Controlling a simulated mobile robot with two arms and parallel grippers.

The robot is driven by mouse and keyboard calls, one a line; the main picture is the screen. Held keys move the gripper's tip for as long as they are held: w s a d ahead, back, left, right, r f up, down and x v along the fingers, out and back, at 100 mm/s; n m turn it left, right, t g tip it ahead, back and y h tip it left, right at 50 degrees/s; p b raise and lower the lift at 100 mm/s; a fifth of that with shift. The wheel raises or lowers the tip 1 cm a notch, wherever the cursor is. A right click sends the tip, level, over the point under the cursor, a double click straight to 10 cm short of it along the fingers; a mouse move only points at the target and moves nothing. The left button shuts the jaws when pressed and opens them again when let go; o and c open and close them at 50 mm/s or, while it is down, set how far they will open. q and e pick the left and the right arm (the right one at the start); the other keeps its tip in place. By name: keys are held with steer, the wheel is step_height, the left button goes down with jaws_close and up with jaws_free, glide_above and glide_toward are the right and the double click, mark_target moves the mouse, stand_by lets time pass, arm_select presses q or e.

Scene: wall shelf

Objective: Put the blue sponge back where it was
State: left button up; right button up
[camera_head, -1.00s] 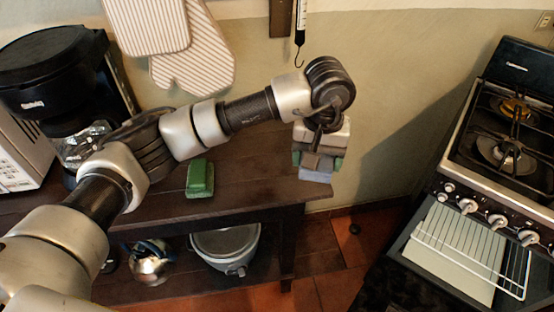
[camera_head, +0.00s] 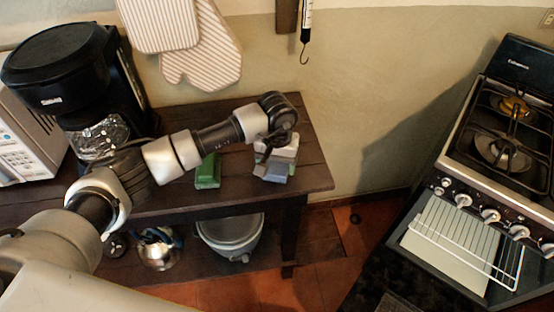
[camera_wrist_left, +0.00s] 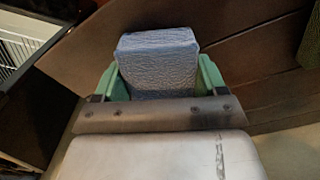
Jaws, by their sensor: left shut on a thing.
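The blue sponge (camera_wrist_left: 158,62) is a pale blue, rough-textured block. In the left wrist view it sits between the green fingertips of my left gripper (camera_wrist_left: 158,82), which is shut on it. In the head view the left gripper (camera_head: 276,163) is over the right part of the dark wooden shelf table (camera_head: 310,172), with the blue sponge (camera_head: 273,178) partly hidden under it. I cannot tell whether the sponge touches the wood. My right gripper is not in view.
A green sponge (camera_head: 208,173) lies on the table left of the gripper. A black coffee maker (camera_head: 85,85) and a microwave (camera_head: 22,140) stand further left. Striped oven mitts (camera_head: 205,50) hang on the wall. A stove (camera_head: 480,180) stands right, across a floor gap.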

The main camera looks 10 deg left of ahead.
arm_select(q)
steer(key=shift+f+b, duration=0.15)
steer(key=shift+b, duration=0.15)
steer(key=o, duration=0.8)
steer(key=shift+r+p, duration=0.25)
steer(key=shift+p, duration=0.05)
steer(key=shift+r, duration=0.3)
step_height(320, 180, up, 11)
steer(key=shift+r+b, duration=0.2)
steer(key=shift+b, duration=1.05)
